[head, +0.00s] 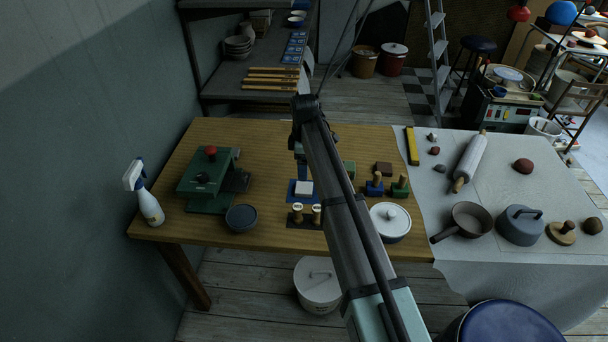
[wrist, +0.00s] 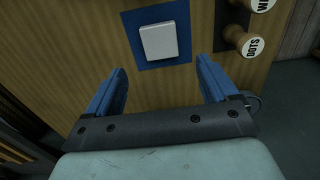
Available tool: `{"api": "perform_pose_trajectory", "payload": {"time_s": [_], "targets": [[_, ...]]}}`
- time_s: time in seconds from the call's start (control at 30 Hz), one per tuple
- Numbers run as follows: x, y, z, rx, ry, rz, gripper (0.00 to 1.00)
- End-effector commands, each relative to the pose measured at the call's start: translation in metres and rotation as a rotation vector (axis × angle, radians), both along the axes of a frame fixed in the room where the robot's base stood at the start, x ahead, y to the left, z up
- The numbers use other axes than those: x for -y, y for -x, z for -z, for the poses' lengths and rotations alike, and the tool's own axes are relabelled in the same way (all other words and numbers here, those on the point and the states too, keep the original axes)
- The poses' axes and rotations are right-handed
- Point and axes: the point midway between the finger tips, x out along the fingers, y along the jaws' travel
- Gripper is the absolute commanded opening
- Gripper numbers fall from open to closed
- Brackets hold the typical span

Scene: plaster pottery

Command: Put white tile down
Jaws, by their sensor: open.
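The white tile (head: 304,188) lies on a blue square mat (head: 291,195) on the wooden table (head: 262,226). In the wrist view the white tile (wrist: 159,41) lies flat near the middle of the blue mat (wrist: 133,23), with blue showing around it. My gripper (wrist: 160,77) is open, its two blue fingers apart and nothing between them. The fingertips are short of the tile in the wrist view, apart from it. In the head view my arm hides part of the table just right of the tile.
Two round-topped stamps (head: 298,210) stand just in front of the mat. A dark bowl (head: 241,217) and a green press (head: 208,180) are to the left, with a spray bottle (head: 148,204) at the edge. A lidded white pot (head: 390,222) stands right of my arm.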

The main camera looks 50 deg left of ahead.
Motion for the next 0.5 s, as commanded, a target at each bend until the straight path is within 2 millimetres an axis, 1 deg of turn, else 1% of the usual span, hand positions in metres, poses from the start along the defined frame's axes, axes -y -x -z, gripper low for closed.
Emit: {"api": "perform_pose_trajectory", "payload": {"time_s": [0.03,0.1,0.2,0.33,0.5], "targets": [[0.0,0.0,-0.007,0.001,-0.001,0.0,0.87],[-0.001,0.0,-0.015,0.001,-0.001,0.0,0.87],[0.0,0.0,-0.023,0.001,-0.001,0.0,0.87],[0.0,0.0,-0.027,0.0,0.0,0.0,0.87],[0.0,0.0,-0.028,-0.001,0.001,0.0,0.87]]}}
